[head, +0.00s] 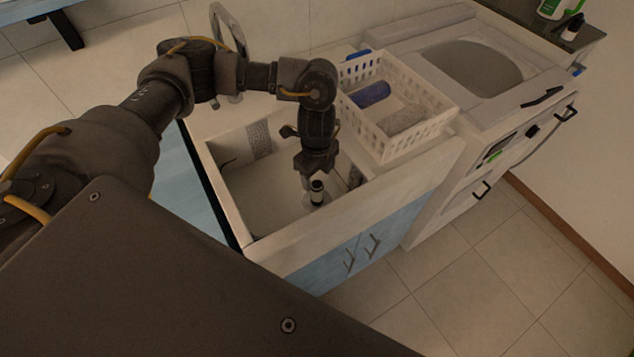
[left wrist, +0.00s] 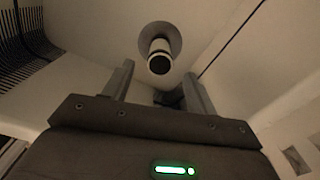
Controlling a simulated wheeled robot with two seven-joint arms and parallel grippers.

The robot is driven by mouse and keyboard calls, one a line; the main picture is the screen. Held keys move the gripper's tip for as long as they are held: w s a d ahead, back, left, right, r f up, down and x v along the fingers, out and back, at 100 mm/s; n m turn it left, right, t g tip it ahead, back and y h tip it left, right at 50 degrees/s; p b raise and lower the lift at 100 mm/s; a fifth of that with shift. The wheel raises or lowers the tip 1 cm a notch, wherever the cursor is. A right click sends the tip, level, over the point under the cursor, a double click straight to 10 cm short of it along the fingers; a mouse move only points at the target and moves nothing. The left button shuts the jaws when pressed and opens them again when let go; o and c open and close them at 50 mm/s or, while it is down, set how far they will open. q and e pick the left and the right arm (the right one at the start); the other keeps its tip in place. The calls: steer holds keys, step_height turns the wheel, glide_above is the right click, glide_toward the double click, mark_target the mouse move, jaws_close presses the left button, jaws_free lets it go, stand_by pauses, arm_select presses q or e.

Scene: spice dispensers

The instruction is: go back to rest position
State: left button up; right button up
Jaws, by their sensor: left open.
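My left gripper (head: 317,174) hangs pointing down inside a white sink basin (head: 262,196) in the head view. In the left wrist view its two fingers (left wrist: 159,73) stand apart with nothing between them. A small upright cylinder, perhaps a dispenser (head: 317,192), with a dark top and a pale band, is in the basin just below the fingertips. It also shows beyond the fingers in the left wrist view (left wrist: 159,57), with a round grey disc around or behind it. It looks apart from the fingers. My right gripper is not in view.
A white perforated basket (head: 412,143) with a dark blue roll (head: 371,95) and a grey roll (head: 402,121) stands right of the basin. Basin walls surround the gripper; the floor (head: 470,275) in front is clear.

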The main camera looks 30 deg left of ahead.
arm_select(q)
steer(key=shift+r, duration=1.35)
